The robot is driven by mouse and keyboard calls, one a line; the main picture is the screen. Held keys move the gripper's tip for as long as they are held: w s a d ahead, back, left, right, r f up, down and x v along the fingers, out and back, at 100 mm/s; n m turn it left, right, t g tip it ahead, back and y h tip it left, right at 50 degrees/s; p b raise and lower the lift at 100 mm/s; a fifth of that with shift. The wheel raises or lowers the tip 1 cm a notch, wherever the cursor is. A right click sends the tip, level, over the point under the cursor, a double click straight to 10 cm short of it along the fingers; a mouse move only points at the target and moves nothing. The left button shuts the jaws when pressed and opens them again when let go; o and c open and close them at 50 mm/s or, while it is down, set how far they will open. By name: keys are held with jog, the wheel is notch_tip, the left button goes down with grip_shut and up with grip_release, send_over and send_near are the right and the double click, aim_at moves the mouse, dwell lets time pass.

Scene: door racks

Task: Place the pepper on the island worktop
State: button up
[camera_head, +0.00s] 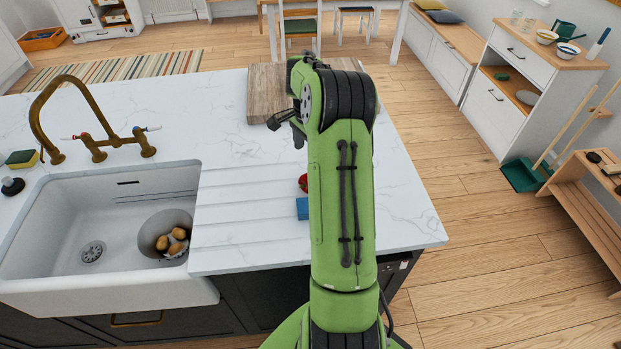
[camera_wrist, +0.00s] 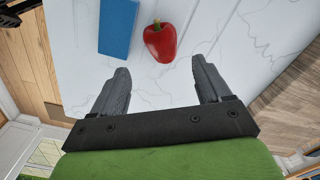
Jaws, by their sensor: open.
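A red pepper (camera_wrist: 160,42) with a green stem lies on the white marble-look island worktop (camera_head: 402,205). In the wrist view it shows just beyond and between my fingertips, apart from them. In the head view only a sliver of the pepper (camera_head: 303,182) shows, as my green arm hides the rest. My gripper (camera_wrist: 161,78) is open, with nothing between its two grey fingers. In the head view the gripper (camera_head: 285,118) is partly seen above the worktop, beside my arm.
A blue block (camera_wrist: 118,28) lies beside the pepper. A wooden board (camera_head: 266,90) lies at the back of the worktop. The sink (camera_head: 50,240) on the left holds a bowl (camera_head: 150,235) of potatoes, with a brass tap (camera_head: 97,150) behind it. The worktop's right side is clear.

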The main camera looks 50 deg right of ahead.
notch_tip(320, 180, down, 8)
jog(key=shift+w, duration=0.1)
notch_tip(320, 180, down, 6)
jog(key=shift+r, duration=0.2)
jog(key=shift+a+r, duration=0.1)
jog(key=shift+r, duration=0.05)
jog(key=c, duration=0.9)
